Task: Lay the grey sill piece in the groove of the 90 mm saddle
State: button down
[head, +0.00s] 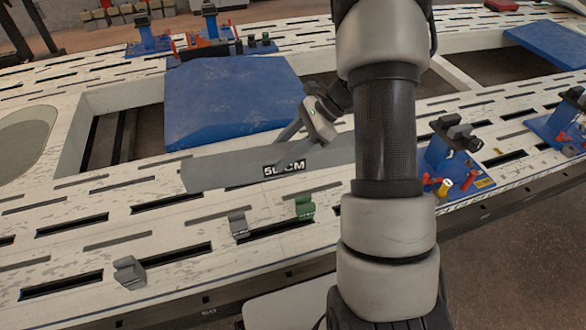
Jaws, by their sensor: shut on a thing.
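The grey sill piece (228,170) is a long flat bar with a black-and-white "50 CM" label. My gripper (296,134) is shut on it near the label, and the bar's right part passes behind my arm. The bar is over the white slotted bench; its exact height cannot be told. Several small grooved saddles stand on the near side of the bench: a grey one (238,224), a green one (304,207) and a grey one (130,272) at lower left. Their size marks are too small to read, so I cannot tell which is 90 mm.
The white bench (70,235) has long slots and open bays. A blue pad (225,100) lies behind the bar. Blue clamp stands (448,155) with red handles are to the right, and others (150,38) at the back. The bench's near-left surface has free room around the saddles.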

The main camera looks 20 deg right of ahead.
jog(key=shift+w+a+r+m+t, duration=0.2)
jog(key=shift+w+r+m+t, duration=0.15)
jog(key=shift+m+t, duration=0.2)
jog(key=w+f, duration=0.1)
jog(key=w, duration=0.1)
jog(key=w+f+m+t+b, duration=0.1)
jog(key=w, duration=0.1)
jog(key=w+a+f+m+b, duration=0.1)
jog(key=w+f, duration=0.1)
jog(key=shift+t+h, duration=0.25)
jog(key=shift+h, duration=0.05)
jog(key=w+f+n+g, duration=0.1)
jog(key=f+n, duration=0.1)
jog(key=f, duration=0.7)
jog(key=w+a+f+n+g, duration=0.1)
jog(key=w+f+n+g, duration=0.1)
jog(key=f, duration=0.8)
jog(key=shift+d+y+b, duration=0.15)
jog(key=shift+y+b, duration=0.2)
jog(key=shift+y, duration=0.05)
notch_tip(320, 180, down, 8)
jog(key=b, duration=0.6)
jog(key=shift+f, duration=0.2)
